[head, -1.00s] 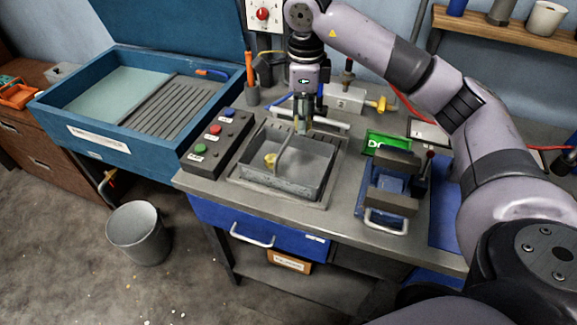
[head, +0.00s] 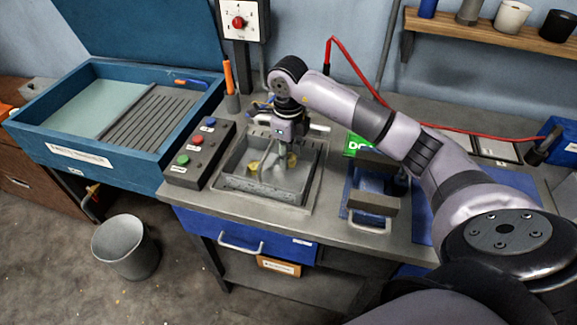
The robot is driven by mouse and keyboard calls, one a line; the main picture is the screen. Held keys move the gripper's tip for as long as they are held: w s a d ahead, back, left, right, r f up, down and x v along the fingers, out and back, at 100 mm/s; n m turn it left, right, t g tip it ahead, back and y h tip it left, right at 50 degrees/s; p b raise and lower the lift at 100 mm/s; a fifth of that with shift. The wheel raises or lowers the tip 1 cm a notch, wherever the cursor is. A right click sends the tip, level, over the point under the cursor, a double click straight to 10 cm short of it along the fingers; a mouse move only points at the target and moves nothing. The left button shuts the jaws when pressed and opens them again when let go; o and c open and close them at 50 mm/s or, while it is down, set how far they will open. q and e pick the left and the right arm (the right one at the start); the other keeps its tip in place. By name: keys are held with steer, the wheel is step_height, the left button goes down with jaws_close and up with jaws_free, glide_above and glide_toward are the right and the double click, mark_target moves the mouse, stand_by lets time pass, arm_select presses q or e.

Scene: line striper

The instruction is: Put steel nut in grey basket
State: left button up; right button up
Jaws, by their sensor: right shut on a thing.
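The grey basket (head: 262,187) is a shallow rectangular metal container on the workbench, in the middle of the head view. A small yellowish piece (head: 253,166) lies inside it at the left. My right gripper (head: 284,163) points down over the basket's inside, towards its right back part. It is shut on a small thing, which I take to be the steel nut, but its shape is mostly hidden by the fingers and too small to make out. I cannot tell whether it touches the basket floor. My left gripper is out of view.
A button box (head: 201,152) stands left of the basket, with a blue wash tub (head: 110,160) beyond it. A blue and grey vise (head: 372,205) and a green box (head: 354,145) are to the right. A grey bin (head: 126,248) stands on the floor.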

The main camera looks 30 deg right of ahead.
mark_target(289, 178)
step_height(289, 178, down, 6)
steer(key=shift+r+p, duration=0.1)
steer(key=shift+p, duration=0.55)
steer(key=shift+f, duration=0.25)
steer(key=o, duration=1.2)
